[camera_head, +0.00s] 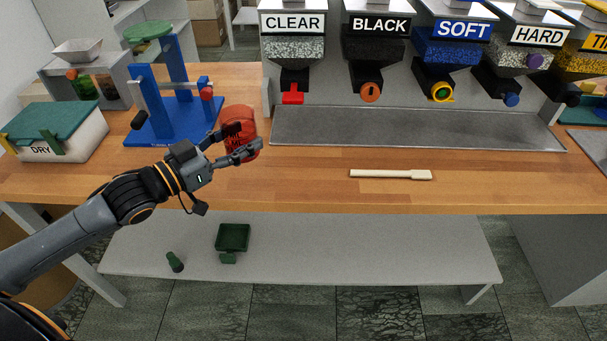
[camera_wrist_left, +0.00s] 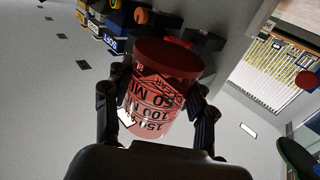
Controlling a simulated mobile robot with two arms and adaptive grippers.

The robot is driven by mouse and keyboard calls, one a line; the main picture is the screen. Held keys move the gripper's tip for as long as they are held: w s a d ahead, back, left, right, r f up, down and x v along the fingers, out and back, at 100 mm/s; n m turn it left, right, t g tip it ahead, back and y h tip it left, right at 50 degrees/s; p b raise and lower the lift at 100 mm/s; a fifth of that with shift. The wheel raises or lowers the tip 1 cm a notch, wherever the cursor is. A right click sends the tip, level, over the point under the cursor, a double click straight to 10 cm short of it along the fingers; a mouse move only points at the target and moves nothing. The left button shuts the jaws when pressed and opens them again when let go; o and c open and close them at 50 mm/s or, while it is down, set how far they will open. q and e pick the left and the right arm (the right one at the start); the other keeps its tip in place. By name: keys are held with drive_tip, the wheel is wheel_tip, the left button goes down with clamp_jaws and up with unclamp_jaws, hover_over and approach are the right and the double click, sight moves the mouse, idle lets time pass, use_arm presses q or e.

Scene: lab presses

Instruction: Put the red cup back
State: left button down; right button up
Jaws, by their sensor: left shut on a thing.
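The red cup (camera_head: 241,122) is a translucent red measuring cup with black markings, above the wooden bench just right of the blue press in the head view. My left gripper (camera_head: 244,142) is shut on it, with one finger on each side. In the left wrist view the cup (camera_wrist_left: 165,85) stands between the two fingers of the left gripper (camera_wrist_left: 160,108), its rim toward the top and volume marks facing the camera. The head view does not show clearly whether the cup touches the bench. My right gripper is not in view.
The blue press (camera_head: 177,115) stands left of the cup, beside a white DRY box (camera_head: 60,142) with a green lid. Labelled dispensers stand above a grey metal tray (camera_head: 400,130). A pale wooden stick (camera_head: 390,174) lies on the bench (camera_head: 310,185). A green tray (camera_head: 233,237) sits on the lower shelf.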

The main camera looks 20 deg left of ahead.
use_arm(q)
drive_tip(key=w+d+f, duration=0.3)
drive_tip(key=w+d, duration=0.2)
drive_tip(key=d, duration=0.1)
hover_over(303, 179)
drive_tip(key=f, duration=0.5)
drive_tip(key=shift+s+a+f+p, duration=0.1)
drive_tip(key=shift+s+a+p, duration=0.1)
drive_tip(key=shift+a+p, duration=0.2)
drive_tip(key=shift+w+d+f, duration=0.2)
drive_tip(key=shift+d+f, duration=0.1)
drive_tip(key=shift+f, duration=0.2)
wheel_tip(303, 179, down, 2)
drive_tip(key=shift+w+d+f, duration=0.15)
drive_tip(key=shift+f, duration=0.55)
drive_tip(key=shift+f, duration=0.1)
drive_tip(key=shift+c, duration=2.2)
unclamp_jaws()
